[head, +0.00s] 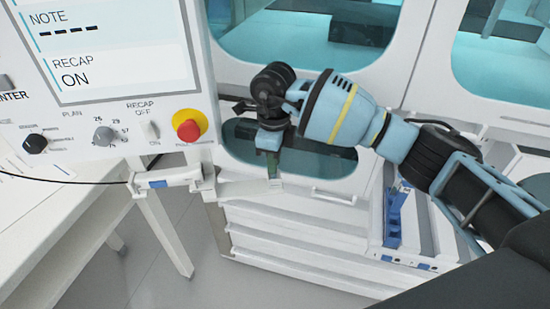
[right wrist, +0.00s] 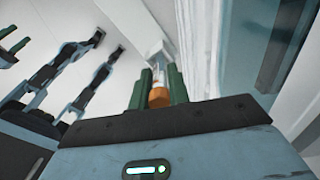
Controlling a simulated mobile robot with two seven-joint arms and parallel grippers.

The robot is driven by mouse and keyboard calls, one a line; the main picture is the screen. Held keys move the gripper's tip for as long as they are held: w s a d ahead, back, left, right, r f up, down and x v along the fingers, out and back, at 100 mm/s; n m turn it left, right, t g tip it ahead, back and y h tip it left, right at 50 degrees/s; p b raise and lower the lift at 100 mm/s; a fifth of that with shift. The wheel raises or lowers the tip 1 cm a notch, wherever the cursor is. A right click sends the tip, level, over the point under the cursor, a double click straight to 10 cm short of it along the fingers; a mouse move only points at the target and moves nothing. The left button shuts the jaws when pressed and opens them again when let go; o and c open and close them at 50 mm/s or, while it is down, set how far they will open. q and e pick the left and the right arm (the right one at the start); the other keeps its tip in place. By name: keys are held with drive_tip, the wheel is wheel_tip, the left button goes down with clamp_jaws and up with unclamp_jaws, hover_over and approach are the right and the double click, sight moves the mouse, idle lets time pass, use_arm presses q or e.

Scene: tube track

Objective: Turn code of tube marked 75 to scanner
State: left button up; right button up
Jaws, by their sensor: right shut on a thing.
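My right gripper (head: 272,168) points down in front of the white machine, beside the control panel. In the right wrist view its green fingers (right wrist: 158,92) are shut on a tube with an orange cap (right wrist: 158,97). The tube lies between the fingers, cap end towards the palm. Its code and marking cannot be read. In the head view the tube is mostly hidden by the gripper. I cannot tell which fitting is the scanner. My left gripper does not show in the head view.
The control panel (head: 120,137) has a screen, knobs and a red stop button (head: 189,125). A white bracket (head: 167,181) sticks out below it. Blue clips (head: 393,215) stand on the machine's right ledge. A white table (head: 60,215) is at left; floor is open between.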

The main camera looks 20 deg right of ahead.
drive_tip(key=shift+r+m, duration=0.1)
drive_tip(key=shift+m, duration=0.3)
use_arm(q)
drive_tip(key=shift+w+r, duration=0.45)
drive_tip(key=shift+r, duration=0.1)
use_arm(e)
drive_tip(key=shift+m+p, duration=0.6)
drive_tip(key=shift+m, duration=0.3)
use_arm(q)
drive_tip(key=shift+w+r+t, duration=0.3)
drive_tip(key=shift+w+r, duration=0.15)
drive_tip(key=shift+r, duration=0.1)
use_arm(e)
drive_tip(key=shift+f, duration=0.35)
drive_tip(key=o, duration=0.8)
